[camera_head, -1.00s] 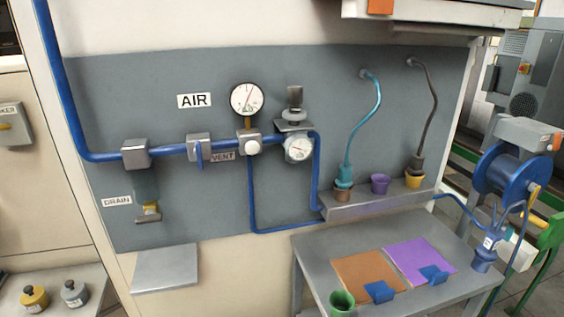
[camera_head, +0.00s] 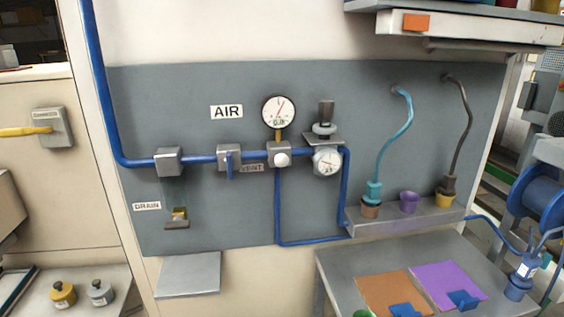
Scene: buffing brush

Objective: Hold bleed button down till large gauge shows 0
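The large gauge (camera_head: 278,112) is a round white dial with a red needle, mounted above the blue pipe on the grey panel. Its needle points up, slightly right of vertical; the dial figures are too small to read surely. Directly below it, a round white button (camera_head: 282,160) sits on a grey block, beside a partly covered VENT label (camera_head: 252,168). A smaller gauge (camera_head: 327,161) is on the regulator to the right. A valve with a blue lever (camera_head: 229,162) is to the left. Neither of my grippers shows in the head view.
A grey shelf (camera_head: 188,273) juts out below the panel at left. A grey table (camera_head: 345,262) with orange and purple mats stands at lower right. A ledge (camera_head: 400,222) with small cups and hoses is above it. The space before the button looks clear.

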